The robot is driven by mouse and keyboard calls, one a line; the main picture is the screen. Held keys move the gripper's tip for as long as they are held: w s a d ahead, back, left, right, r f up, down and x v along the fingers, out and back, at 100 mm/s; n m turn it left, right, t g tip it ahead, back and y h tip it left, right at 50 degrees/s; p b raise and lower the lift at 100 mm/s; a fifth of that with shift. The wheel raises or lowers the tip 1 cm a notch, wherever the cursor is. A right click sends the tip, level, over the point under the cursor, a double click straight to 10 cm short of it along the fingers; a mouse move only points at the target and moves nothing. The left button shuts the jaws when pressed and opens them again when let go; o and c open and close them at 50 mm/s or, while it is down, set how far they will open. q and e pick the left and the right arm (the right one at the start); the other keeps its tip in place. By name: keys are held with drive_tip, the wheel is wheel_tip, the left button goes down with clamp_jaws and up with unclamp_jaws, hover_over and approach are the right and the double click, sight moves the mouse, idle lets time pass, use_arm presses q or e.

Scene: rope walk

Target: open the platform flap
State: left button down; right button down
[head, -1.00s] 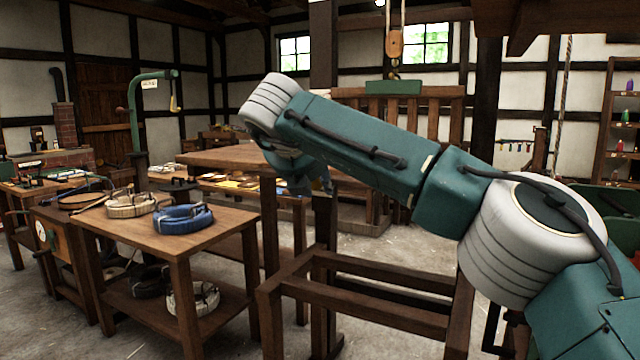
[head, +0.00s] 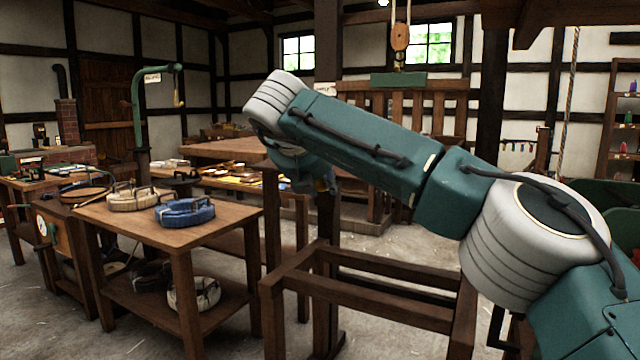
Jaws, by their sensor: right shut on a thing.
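My right arm reaches in from the right and crosses the middle of the head view. Its gripper (head: 326,184) is mostly hidden behind my own wrist, low beside a dark upright post (head: 327,230). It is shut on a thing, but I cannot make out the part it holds. I cannot pick out the platform flap with certainty. An open wooden frame (head: 390,313) stands in front, below my forearm. A slatted wooden gate-like panel (head: 438,113) with a green bar (head: 398,79) on top stands behind my arm. My left gripper is not in view.
A wooden bench (head: 122,222) at the left bears a pale rope coil (head: 133,198) and a blue rope coil (head: 185,212). A larger table (head: 222,148) stands behind it. A hook block (head: 401,37) hangs above. Bare floor (head: 395,251) shows between the frame and the back.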

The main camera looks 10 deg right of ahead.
drive_tip(key=shift+d+f, duration=0.2)
drive_tip(key=shift+f, duration=0.2)
drive_tip(key=c, duration=1.6)
unclamp_jaws()
drive_tip(key=shift+o, duration=0.8)
drive_tip(key=shift+w, duration=0.15)
drive_tip(key=shift+r, duration=0.1)
drive_tip(key=v, duration=1.2)
drive_tip(key=shift+w, duration=0.1)
